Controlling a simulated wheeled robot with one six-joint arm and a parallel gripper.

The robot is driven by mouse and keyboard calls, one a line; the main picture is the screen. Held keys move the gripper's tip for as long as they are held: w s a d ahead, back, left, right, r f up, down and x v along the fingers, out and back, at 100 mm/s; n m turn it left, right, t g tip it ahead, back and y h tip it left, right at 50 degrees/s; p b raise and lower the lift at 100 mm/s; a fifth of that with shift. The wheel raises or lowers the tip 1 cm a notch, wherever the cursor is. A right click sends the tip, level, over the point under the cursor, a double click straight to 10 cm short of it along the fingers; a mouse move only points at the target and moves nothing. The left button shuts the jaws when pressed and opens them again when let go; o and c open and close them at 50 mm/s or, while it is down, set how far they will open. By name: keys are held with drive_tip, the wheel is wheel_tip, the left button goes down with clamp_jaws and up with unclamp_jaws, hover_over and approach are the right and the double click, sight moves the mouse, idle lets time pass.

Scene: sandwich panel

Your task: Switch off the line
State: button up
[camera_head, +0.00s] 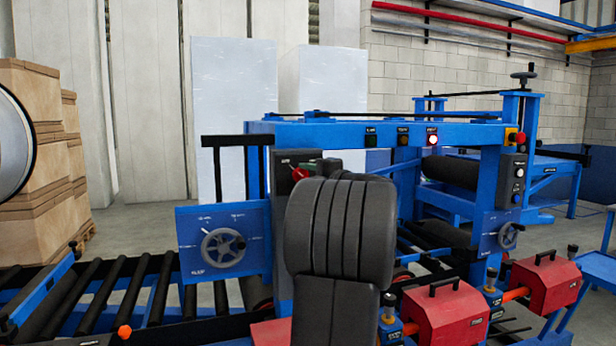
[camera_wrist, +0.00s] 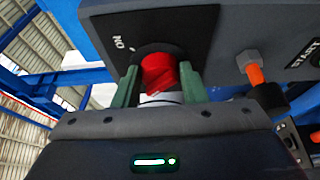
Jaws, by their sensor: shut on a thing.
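A red switch knob (camera_wrist: 160,73) sits on a dark grey control box (camera_wrist: 215,30) in the wrist view. Letters that read ON upside down are marked on a black plate beside it. My gripper (camera_wrist: 159,78) has one green finger on each side of the knob and is shut on it. In the head view the red knob (camera_head: 299,174) shows small on the front of the blue machine frame. My dark arm covers much of that area, and the fingers cannot be made out there.
An orange-tipped part (camera_wrist: 254,72) sticks out of the box right of the knob, near a START label. A handwheel (camera_head: 223,248) is left of my arm. Red motor housings (camera_head: 445,315) are at the lower right. A roller conveyor (camera_head: 125,285) runs at the left.

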idle(0.4)
drive_tip(key=o, duration=1)
drive_tip(key=shift+c, duration=0.2)
drive_tip(key=b+v, duration=0.2)
drive_tip(key=v, duration=1.1)
drive_tip(key=shift+s+d, duration=0.2)
drive_tip(key=shift+s, duration=0.15)
drive_tip(key=shift+w, duration=0.1)
drive_tip(key=p+x, duration=0.2)
drive_tip(key=x, duration=1.1)
drive_tip(key=shift+w+a, duration=0.25)
drive_tip(key=shift+w, duration=0.05)
